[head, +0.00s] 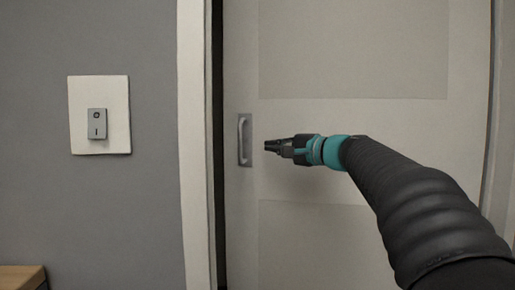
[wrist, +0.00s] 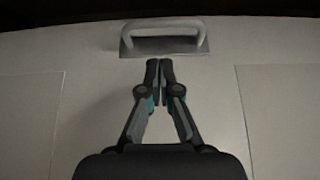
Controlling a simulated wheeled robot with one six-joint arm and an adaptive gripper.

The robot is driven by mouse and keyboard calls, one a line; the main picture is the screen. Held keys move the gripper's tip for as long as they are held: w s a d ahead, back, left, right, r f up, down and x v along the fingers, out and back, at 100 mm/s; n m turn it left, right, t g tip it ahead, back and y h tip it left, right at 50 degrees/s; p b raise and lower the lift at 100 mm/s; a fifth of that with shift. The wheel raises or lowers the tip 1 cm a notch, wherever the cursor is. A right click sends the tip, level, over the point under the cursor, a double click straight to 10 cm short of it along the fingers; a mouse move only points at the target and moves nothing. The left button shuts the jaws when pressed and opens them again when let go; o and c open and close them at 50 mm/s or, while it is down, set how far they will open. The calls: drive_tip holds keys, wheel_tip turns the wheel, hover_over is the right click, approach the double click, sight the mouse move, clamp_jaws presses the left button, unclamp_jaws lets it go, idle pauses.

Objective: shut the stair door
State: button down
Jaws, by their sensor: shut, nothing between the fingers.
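The stair door (head: 350,150) is a pale panelled door filling the middle and right of the head view. A narrow dark gap (head: 217,150) runs between its left edge and the white frame. Its grey handle (head: 244,139), a vertical bar on a plate, sits near that edge. My gripper (head: 266,145) is shut and empty, just right of the handle, pointing left. In the wrist view the handle (wrist: 165,38) lies just ahead of my closed fingertips (wrist: 160,62). I see no grip on it, and cannot tell whether they touch the plate.
The white door frame (head: 195,150) stands left of the gap. A light switch (head: 98,120) on a white plate is on the grey wall further left. The corner of a wooden piece of furniture (head: 20,277) shows at the bottom left.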

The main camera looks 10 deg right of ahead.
drive_tip(key=p+x, duration=0.1)
drive_tip(key=x, duration=0.8)
drive_tip(key=shift+a+p, duration=0.1)
drive_tip(key=shift+p, duration=0.2)
drive_tip(key=shift+s, duration=0.1)
